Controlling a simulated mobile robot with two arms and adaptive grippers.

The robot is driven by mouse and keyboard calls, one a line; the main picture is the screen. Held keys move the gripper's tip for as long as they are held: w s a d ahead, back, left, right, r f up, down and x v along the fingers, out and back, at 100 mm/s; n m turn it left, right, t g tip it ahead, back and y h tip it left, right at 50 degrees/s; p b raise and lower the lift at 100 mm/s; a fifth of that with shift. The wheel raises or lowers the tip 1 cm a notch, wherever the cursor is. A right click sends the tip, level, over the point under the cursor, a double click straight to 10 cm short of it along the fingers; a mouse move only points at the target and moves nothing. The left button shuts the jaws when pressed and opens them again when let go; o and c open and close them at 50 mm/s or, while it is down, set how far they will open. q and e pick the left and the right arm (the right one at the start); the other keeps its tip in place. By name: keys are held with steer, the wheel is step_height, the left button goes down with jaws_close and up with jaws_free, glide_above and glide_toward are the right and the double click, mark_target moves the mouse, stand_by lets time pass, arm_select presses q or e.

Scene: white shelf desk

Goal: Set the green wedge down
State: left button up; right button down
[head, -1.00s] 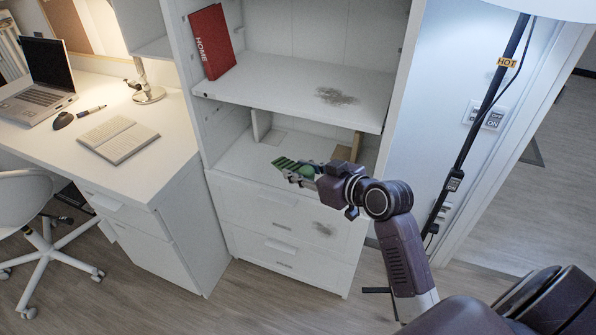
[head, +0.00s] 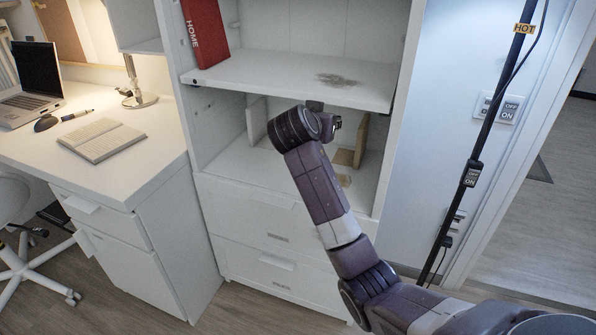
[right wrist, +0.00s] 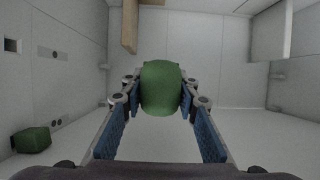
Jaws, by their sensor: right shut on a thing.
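The green wedge (right wrist: 161,76) is between the blue-padded fingers of my right gripper (right wrist: 160,100) in the right wrist view. The gripper is shut on it, and the wedge shows as a rounded green block. In the head view my right arm reaches into the open lower compartment of the white shelf unit (head: 222,165). There the arm hides the fingers and the wedge. My left gripper is in neither view.
A second green block (right wrist: 32,140) lies at lower left in the right wrist view. A tan board (head: 362,140) stands at the compartment's right, a white upright (head: 256,118) at its left. The shelf above (head: 290,78) holds a red book (head: 205,35). Clear surface surrounds the wedge.

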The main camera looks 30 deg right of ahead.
steer(key=shift+d, duration=0.1)
step_height(320, 180, down, 14)
steer(key=b, duration=0.3)
steer(key=shift+r, duration=0.25)
steer(key=shift+f, duration=0.25)
step_height(320, 180, down, 6)
steer(key=shift+r+b, duration=0.2)
steer(key=shift+b, duration=0.45)
steer(key=c, duration=1.5)
jaws_free()
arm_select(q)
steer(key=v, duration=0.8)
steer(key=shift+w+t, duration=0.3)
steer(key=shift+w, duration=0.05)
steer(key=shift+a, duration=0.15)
